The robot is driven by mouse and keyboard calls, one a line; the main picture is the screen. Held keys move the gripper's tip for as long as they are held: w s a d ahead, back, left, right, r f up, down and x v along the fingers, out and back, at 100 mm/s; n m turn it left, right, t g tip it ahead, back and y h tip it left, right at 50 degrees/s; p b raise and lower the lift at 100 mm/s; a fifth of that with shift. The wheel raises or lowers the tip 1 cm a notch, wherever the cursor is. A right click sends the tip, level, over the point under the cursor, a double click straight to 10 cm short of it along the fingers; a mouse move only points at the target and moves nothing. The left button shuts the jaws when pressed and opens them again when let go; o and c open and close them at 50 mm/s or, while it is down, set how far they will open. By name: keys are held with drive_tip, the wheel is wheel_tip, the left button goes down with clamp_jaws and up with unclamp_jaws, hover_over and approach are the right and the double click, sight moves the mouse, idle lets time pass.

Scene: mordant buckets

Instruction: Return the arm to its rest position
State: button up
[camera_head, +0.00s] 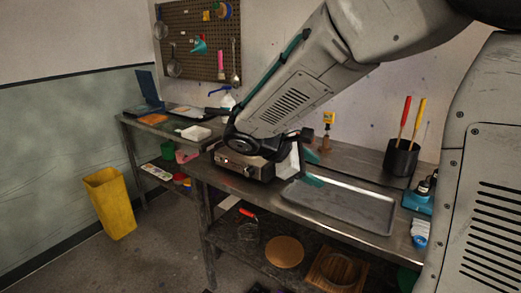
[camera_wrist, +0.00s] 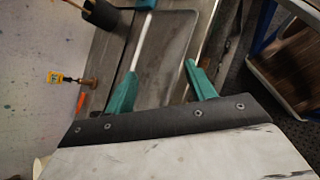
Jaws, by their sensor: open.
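My arm reaches down from the top right in the head view, over the workbench. My gripper (camera_head: 314,168) has teal fingers and is above the bench, at the left end of a grey metal tray (camera_head: 340,203). In the wrist view my gripper (camera_wrist: 162,88) has its two teal fingers wide apart with nothing between them. The tray (camera_wrist: 165,50) shows beyond and between the fingers. I cannot tell exactly how high the fingers are above the tray.
A burner box (camera_head: 245,164) stands left of my gripper. A yellow bin (camera_head: 110,203) stands on the floor at left. A pegboard (camera_head: 198,42) hangs behind.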

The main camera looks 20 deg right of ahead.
drive_tip(key=s+a+m+t+y, duration=0.1)
drive_tip(key=s+a+m+y, duration=0.2)
drive_tip(key=s, duration=0.8)
drive_tip(key=s+a+r+m+t+y, duration=0.1)
drive_tip(key=s+a+m+y, duration=0.1)
drive_tip(key=s+m+y, duration=0.5)
drive_tip(key=s+m, duration=0.1)
drive_tip(key=s, duration=0.2)
drive_tip(key=shift+s+a+r+m+y, duration=0.3)
drive_tip(key=shift+s+a, duration=0.1)
